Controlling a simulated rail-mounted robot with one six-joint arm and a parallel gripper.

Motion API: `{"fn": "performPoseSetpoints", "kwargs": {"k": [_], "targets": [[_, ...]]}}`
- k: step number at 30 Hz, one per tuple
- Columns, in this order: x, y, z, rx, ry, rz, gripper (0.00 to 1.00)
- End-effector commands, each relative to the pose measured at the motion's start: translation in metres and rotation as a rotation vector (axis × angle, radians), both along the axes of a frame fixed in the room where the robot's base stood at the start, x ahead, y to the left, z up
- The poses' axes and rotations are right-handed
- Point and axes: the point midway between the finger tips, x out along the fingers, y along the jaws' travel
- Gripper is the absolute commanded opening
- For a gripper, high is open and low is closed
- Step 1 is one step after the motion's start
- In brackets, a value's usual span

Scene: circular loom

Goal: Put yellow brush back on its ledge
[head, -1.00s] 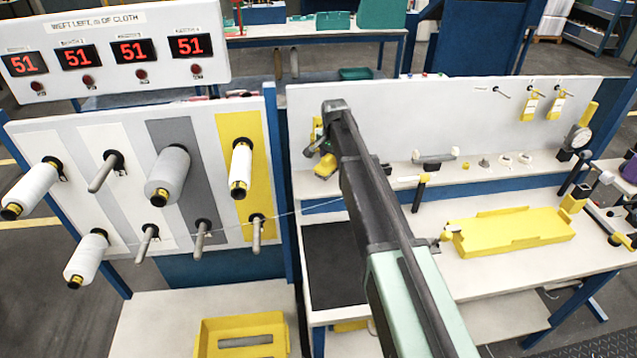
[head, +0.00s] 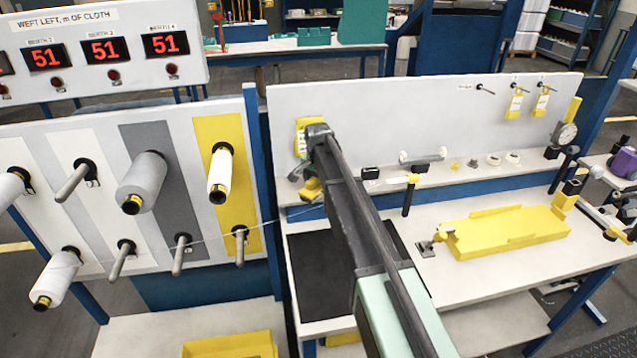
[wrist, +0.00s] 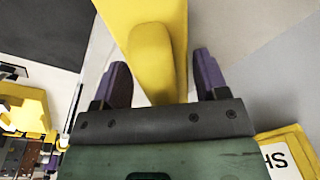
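The yellow brush (head: 312,188) hangs just below my gripper (head: 308,168), in front of the back panel of the right-hand bench. In the wrist view my gripper (wrist: 161,75) has its two dark purple fingers on either side of the yellow brush (wrist: 153,55), which appears held between them. The long white ledge (head: 455,176) runs along the foot of the panel. A yellow sign (head: 303,125) on the panel is partly behind my wrist; its corner with black letters also shows in the wrist view (wrist: 290,152). Whether the brush touches the ledge cannot be told.
Small parts and a grey roller (head: 422,156) sit along the ledge to the right. A yellow tray (head: 510,232) and a dark mat (head: 310,290) lie on the bench. The bobbin panel (head: 100,215) stands at left, and a thread crosses towards my gripper.

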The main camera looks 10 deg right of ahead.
Motion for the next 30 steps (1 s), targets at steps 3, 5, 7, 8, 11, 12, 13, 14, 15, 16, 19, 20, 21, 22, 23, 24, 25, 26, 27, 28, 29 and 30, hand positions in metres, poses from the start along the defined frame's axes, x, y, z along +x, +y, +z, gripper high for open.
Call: {"fn": "performPoseSetpoints", "kwargs": {"k": [3,5,7,8,11,12,13,14,15,16,19,20,21,22,23,24,25,26,27,28,29,30], "targets": [[0.0,0.0,0.0,0.0,0.0,0.0,0.79],[0.0,0.0,0.0,0.0,0.0,0.0,0.79],[0.0,0.0,0.0,0.0,0.0,0.0,0.79],[0.0,0.0,0.0,0.0,0.0,0.0,0.79],[0.0,0.0,0.003,0.0,0.0,0.0,0.79],[0.0,0.0,0.006,0.0,0.0,0.0,0.79],[0.0,0.0,0.009,0.0,0.0,0.0,0.79],[-0.001,0.0,0.014,0.0,0.0,0.0,0.79],[-0.001,0.0,0.02,0.0,0.0,0.0,0.79],[-0.002,0.001,0.026,0.0,0.0,0.0,0.79],[-0.004,0.001,0.051,0.0,0.0,0.0,0.79],[-0.005,0.002,0.059,-0.001,0.001,0.0,0.79],[-0.006,0.002,0.071,-0.001,0.001,0.0,0.79],[-0.007,0.002,0.079,-0.001,0.0,0.0,0.79],[-0.008,0.002,0.087,-0.001,0.0,0.0,0.79],[-0.009,0.003,0.097,-0.001,0.0,0.0,0.79],[-0.01,0.003,0.104,-0.001,0.0,0.0,0.79],[-0.01,0.003,0.11,-0.002,0.001,0.0,0.79],[-0.011,0.003,0.117,-0.002,0.001,0.0,0.79],[-0.012,0.004,0.121,-0.002,0.001,0.0,0.79],[-0.012,0.004,0.123,-0.002,0.001,0.0,0.79],[-0.012,0.004,0.125,-0.002,0.001,0.0,0.79]]}}
